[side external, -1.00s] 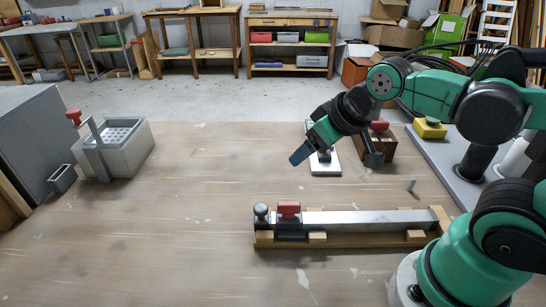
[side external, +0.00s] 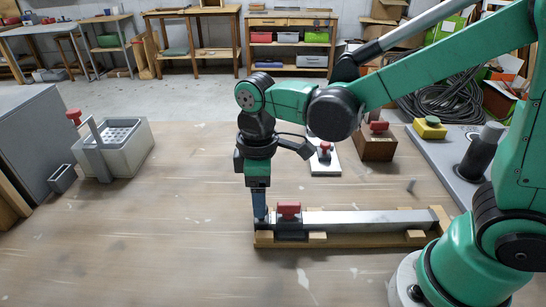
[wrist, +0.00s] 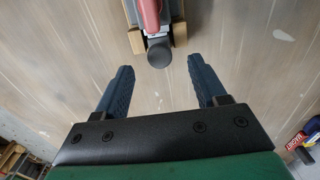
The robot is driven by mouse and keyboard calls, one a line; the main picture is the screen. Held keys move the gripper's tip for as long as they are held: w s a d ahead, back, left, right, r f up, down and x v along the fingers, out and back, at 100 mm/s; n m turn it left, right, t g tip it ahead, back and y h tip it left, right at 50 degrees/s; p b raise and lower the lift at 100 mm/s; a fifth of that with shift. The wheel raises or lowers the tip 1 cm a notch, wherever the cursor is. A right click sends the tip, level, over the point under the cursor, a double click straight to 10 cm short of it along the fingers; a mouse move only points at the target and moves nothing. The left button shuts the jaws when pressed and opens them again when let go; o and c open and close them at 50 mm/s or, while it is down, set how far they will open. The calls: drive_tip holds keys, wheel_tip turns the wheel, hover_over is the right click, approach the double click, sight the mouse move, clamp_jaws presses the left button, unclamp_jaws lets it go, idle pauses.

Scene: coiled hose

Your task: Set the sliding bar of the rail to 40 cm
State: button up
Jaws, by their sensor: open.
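The rail (side external: 370,219) is a long grey metal bar on a wooden base on the table, lying left to right in the side view. A red handle (side external: 289,209) on a dark block sits near its left end. In the wrist view the red handle (wrist: 149,15) is at the top edge, with a round dark knob (wrist: 159,52) just below it at the rail's end. My gripper (side external: 260,219) points down at the left end of the rail and hides the knob in the side view. It is open, its fingers apart on either side of the knob's line. No scale marks are legible.
Behind the rail are a white plate with a red knob (side external: 324,150), a wooden block with a red top (side external: 376,140) and a small peg (side external: 411,185). A grey bin (side external: 120,155) stands at left. The table's front left is clear.

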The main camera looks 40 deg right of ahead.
drive_tip(key=shift+f, duration=1.15)
clamp_jaws()
idle(0.6)
